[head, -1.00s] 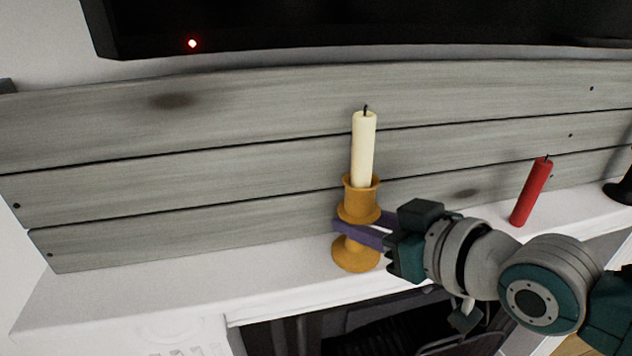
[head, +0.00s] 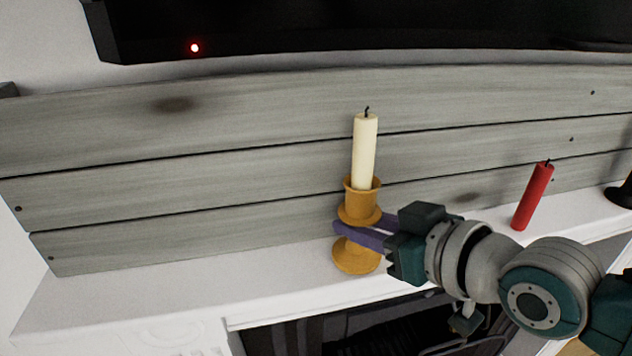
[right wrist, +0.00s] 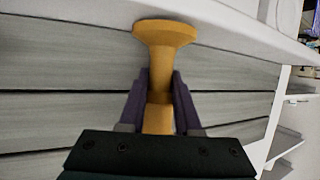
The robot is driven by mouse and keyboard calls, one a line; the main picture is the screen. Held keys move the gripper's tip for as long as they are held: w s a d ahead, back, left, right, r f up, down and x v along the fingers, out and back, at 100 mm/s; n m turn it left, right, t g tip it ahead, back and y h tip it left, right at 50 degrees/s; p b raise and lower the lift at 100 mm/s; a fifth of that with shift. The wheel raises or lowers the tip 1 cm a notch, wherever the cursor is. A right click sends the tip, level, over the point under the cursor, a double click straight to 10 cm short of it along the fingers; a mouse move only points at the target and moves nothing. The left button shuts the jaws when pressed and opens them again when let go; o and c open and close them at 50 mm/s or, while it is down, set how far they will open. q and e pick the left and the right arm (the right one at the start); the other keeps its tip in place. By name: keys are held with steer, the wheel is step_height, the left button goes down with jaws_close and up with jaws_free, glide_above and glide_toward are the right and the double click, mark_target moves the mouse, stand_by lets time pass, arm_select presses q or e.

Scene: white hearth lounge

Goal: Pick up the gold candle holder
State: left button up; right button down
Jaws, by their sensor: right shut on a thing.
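The gold candle holder (head: 361,201) stands upright on the white mantel with a cream candle (head: 364,150) in its cup. My right gripper (head: 362,233) comes in from the right and is shut on the holder's stem, between the cup and the round base. In the right wrist view, the holder (right wrist: 164,35) shows with its base at the top, and the purple fingers (right wrist: 160,98) lie on both sides of the stem. The base appears to be at the mantel surface; I cannot tell whether it touches. My left gripper is not in view.
A red candle (head: 533,196) stands tilted in the picture further right on the mantel (head: 150,292), near a black object (head: 620,193) at the right edge. Grey wooden planks (head: 230,150) back the mantel, with a dark screen (head: 350,25) above. The mantel's left part is clear.

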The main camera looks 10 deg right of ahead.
mark_target(369, 176)
steer(key=shift+r, duration=0.1)
steer(key=shift+s+r, duration=0.2)
steer(key=shift+r, duration=0.25)
step_height(369, 176, up, 6)
steer(key=shift+r, duration=0.1)
steer(key=shift+s+b, duration=1.5)
steer(key=shift+s, duration=8.25)
steer(key=w+d+r+n+g+y, duration=0.1)
steer(key=w+d+r+n+y, duration=0.1)
steer(key=w+d+r, duration=0.25)
step_height(369, 176, up, 36)
steer(key=n+g+y+p, duration=0.3)
steer(key=n+p, duration=0.1)
steer(key=p, duration=2.5)
steer(key=shift+w+a+p, duration=0.15)
steer(key=shift+a+p, duration=0.1)
steer(key=shift+p, duration=0.15)
